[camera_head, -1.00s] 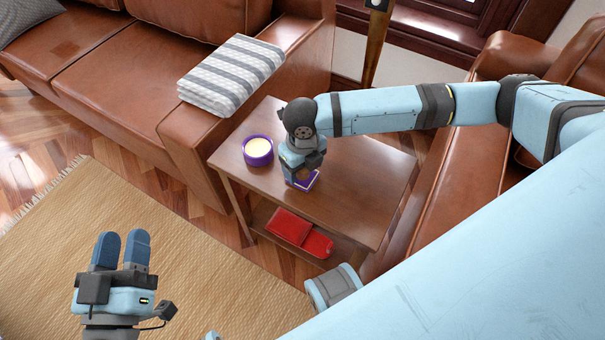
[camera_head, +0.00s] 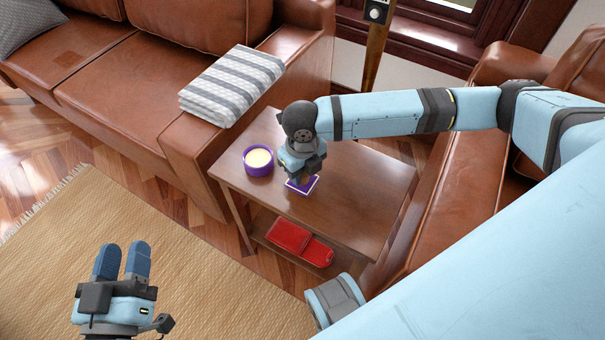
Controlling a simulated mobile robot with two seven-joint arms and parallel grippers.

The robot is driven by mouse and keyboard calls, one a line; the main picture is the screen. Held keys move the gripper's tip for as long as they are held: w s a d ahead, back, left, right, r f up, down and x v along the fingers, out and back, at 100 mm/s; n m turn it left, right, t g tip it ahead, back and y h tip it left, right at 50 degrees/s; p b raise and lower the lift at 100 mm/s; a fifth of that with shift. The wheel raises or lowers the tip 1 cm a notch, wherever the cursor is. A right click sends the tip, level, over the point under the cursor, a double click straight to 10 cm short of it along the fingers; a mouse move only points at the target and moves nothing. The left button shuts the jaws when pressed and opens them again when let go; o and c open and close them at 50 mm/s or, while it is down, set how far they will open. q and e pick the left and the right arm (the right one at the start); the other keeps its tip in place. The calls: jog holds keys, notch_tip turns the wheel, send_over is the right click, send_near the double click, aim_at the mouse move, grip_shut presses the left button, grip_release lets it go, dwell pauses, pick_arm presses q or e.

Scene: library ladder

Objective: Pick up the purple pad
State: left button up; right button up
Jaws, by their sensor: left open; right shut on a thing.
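The purple pad (camera_head: 302,186) is a small purple piece with a pale edge on the wooden side table (camera_head: 362,190). My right gripper (camera_head: 303,176) points down on it from above and is shut on it. The gripper hides most of the pad, and I cannot tell whether the pad touches the tabletop. My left gripper (camera_head: 122,262) is open and empty over the rug at the lower left, far from the table.
A purple bowl (camera_head: 258,161) with pale yellow contents stands left of my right gripper. Red items (camera_head: 298,243) lie on the lower shelf. A brown sofa (camera_head: 190,135) with a folded striped towel (camera_head: 232,86) borders the table's left. A brown armchair (camera_head: 480,190) stands on the right.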

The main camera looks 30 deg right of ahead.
pick_arm(q)
jog(key=s+a+f+g+y+p, duration=0.2)
jog(key=a+f+g+y+p, duration=0.1)
jog(key=f, duration=0.6)
jog(key=shift+s+a+f+g+y+p, duration=0.4)
jog(key=shift+a+g+p, duration=0.25)
jog(key=shift+g+p, duration=0.3)
pick_arm(e)
notch_tip(320, 180, up, 18)
pick_arm(q)
jog(key=shift+w+r, duration=0.1)
pick_arm(e)
jog(key=shift+f, duration=0.1)
jog(key=shift+o, duration=1.4)
jog(key=shift+c, duration=0.6)
